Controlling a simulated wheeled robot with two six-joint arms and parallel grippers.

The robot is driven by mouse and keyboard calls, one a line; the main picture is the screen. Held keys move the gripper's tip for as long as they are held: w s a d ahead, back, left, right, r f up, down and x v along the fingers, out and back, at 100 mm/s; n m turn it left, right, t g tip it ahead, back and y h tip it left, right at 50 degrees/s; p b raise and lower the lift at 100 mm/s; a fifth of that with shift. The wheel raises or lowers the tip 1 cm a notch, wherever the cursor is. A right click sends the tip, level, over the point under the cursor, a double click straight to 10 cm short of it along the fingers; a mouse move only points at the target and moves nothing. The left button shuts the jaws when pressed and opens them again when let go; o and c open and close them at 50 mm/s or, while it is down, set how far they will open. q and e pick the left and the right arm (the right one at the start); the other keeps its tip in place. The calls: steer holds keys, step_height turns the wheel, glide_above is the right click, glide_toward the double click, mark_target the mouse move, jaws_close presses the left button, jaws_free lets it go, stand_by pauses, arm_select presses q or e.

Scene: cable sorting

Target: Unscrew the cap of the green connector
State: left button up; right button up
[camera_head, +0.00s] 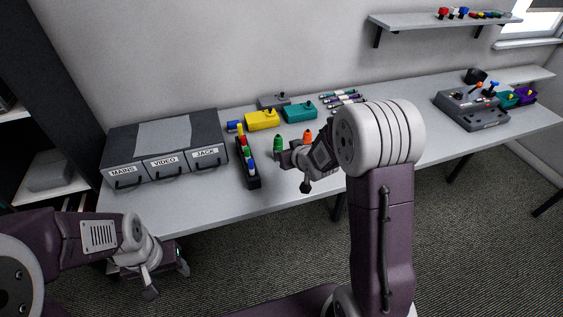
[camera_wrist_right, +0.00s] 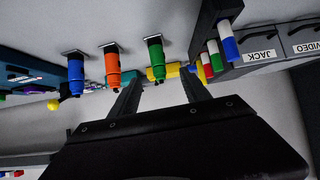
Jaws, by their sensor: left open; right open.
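The green connector (camera_head: 277,142) stands upright on the table. In the right wrist view, which is upside down, the green connector (camera_wrist_right: 156,58) shows on a small square base with its darker cap end pointing down the picture. My right gripper (camera_head: 281,157) is close to it on the near side. In the wrist view the two fingers of my right gripper (camera_wrist_right: 162,92) are apart and empty, with the connector beyond their tips. My left gripper (camera_head: 167,277) is open and empty, low in front of the table's left front edge.
An orange connector (camera_wrist_right: 112,65) and a blue connector (camera_wrist_right: 76,73) stand in a row beside the green one. A black rack (camera_head: 251,174) of coloured plugs is close on the left. Grey labelled boxes (camera_head: 168,131) stand farther left. Yellow (camera_head: 262,120) and teal (camera_head: 300,113) boxes are behind.

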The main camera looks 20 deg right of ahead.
mark_target(280, 144)
steer(key=w+f+t, duration=0.1)
steer(key=w, duration=0.1)
steer(key=w+f+b, duration=0.1)
steer(key=w+f, duration=0.1)
steer(key=w+f+t+y+b, duration=0.1)
steer(key=w, duration=0.1)
steer(key=shift+d+f+t, duration=0.3)
steer(key=shift+d+f, duration=0.05)
steer(key=shift+w+d+n, duration=0.1)
steer(key=shift+w+n, duration=0.1)
steer(key=shift+n, duration=0.1)
steer(key=shift+w, duration=0.25)
steer(key=x, duration=0.3)
steer(key=shift+w+f, duration=0.15)
steer(key=shift+w, duration=0.35)
steer(key=x, duration=0.4)
steer(key=shift+w+a+p, duration=0.25)
steer(key=shift+a+p, duration=0.05)
steer(key=shift+p, duration=0.05)
steer(key=shift+s, duration=0.1)
steer(key=c, duration=0.4)
arm_select(q)
step_height(280, 144, down, 2)
steer(key=shift+s+a+f, duration=0.1)
steer(key=shift+a, duration=0.05)
arm_select(e)
jaws_close()
